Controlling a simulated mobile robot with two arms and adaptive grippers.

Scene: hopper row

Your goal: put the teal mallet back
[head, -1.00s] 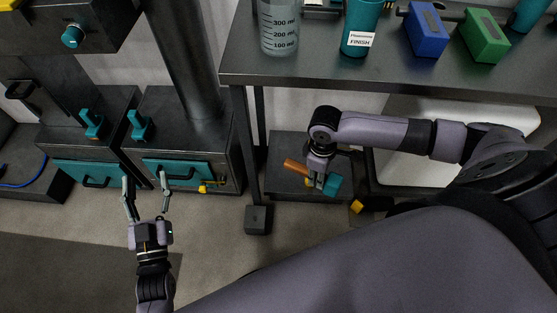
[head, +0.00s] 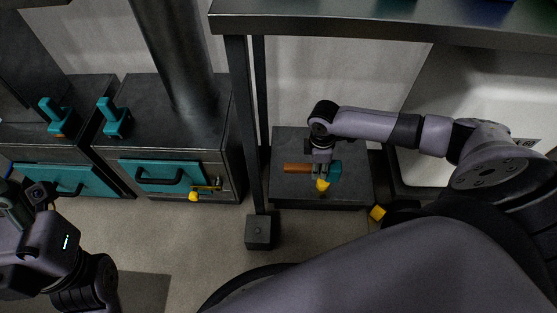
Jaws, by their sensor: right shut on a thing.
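The teal mallet has a brown handle (head: 298,168) pointing left and a teal head (head: 336,173) on the right. My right gripper (head: 321,174) points down and is shut on the mallet near its head. It holds the mallet over a low dark platform (head: 345,194) under the table; whether the mallet touches the platform I cannot tell. A yellow piece (head: 322,185) shows just below the gripper, partly hidden. My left gripper (head: 18,205) is at the left edge, and its fingers cannot be made out clearly.
A dark table (head: 400,28) spans above the platform, with a leg (head: 245,130) at its left. Dark hopper bases with teal drawer fronts (head: 165,175) and teal handles (head: 115,118) stand left. A white basin (head: 440,85) is at right. A yellow block (head: 377,213) lies near the platform.

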